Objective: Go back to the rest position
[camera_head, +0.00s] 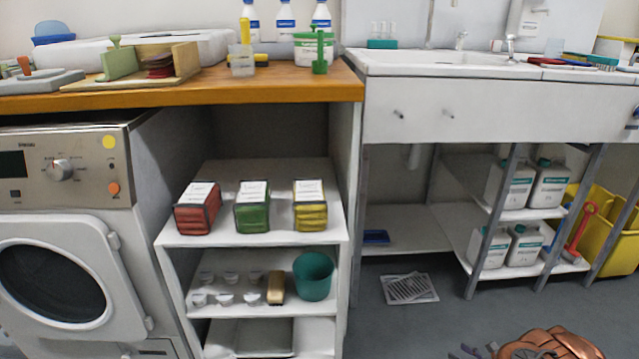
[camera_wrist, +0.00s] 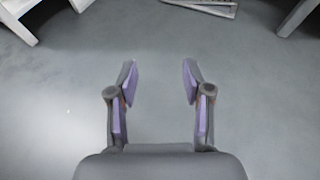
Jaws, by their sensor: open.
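My gripper (camera_wrist: 158,80) shows in the wrist view with its two purple-padded fingers spread apart. Nothing is between the fingers, and bare grey floor lies beyond them. In the head view, a copper-coloured part of my arm shows at the bottom right, above the floor and in front of the sink unit. The fingers cannot be made out in the head view.
A white shelf unit (camera_head: 180,243) holds red (camera_head: 197,212), green (camera_head: 252,212) and yellow (camera_head: 310,212) folded bundles. A washing machine (camera_head: 60,270) stands left. A yellow bucket (camera_head: 610,240) stands right. A floor grate (camera_head: 408,288) lies before the sink unit (camera_head: 450,110). Open floor surrounds my arm.

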